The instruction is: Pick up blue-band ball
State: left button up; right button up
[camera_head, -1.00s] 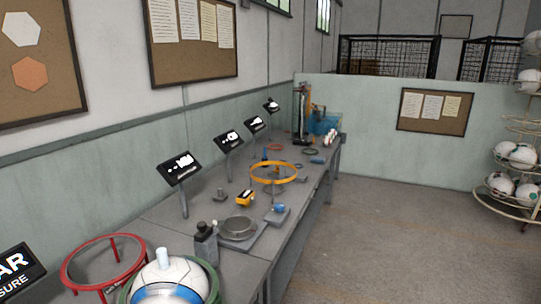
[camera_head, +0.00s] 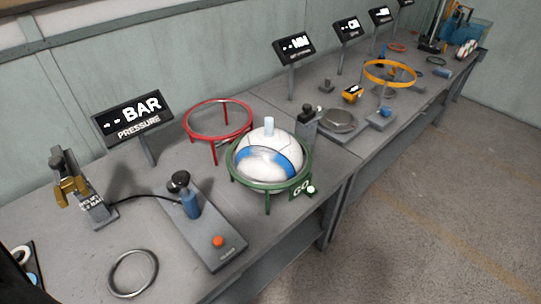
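The blue-band ball (camera_head: 268,146) is white with a blue band and sits in a green ring stand (camera_head: 240,182) on the grey bench. A green tag reading "GO" is at the stand's front right. A pale, whitish cylinder stands at the top of the ball. Neither of my grippers shows in the view, so nothing of mine is seen touching the ball.
An empty red ring stand (camera_head: 218,138) is left behind the ball. A black canister (camera_head: 306,125) stands close on its right. A pump unit (camera_head: 205,222) and a "BAR" pressure display (camera_head: 133,117) are left. A metal ring (camera_head: 133,291) lies in front.

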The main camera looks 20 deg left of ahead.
aim_at(269, 154)
jog(key=i+l, duration=0.25)
jog(key=i, duration=0.15)
jog(key=i+l+u, duration=0.25)
jog(key=u, duration=0.15)
jog(key=i+l+u, duration=0.4)
jog(key=k+j, duration=0.1)
